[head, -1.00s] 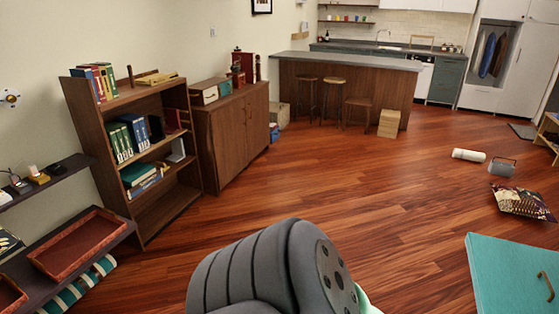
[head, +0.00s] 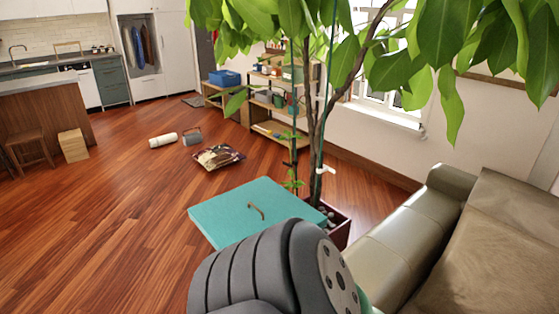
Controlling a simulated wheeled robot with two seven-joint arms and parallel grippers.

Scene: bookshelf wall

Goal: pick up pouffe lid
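What stands under the lid is hidden. Neither of my grippers shows in the head view, so I cannot see whether they are open or shut.
A potted tree (head: 313,120) stands just behind the lid, its leaves hanging across the top. An olive sofa (head: 400,240) is at the right. A patterned cushion-like item (head: 218,157) and a white roll (head: 163,140) lie on the floor. Open wooden floor is at the left.

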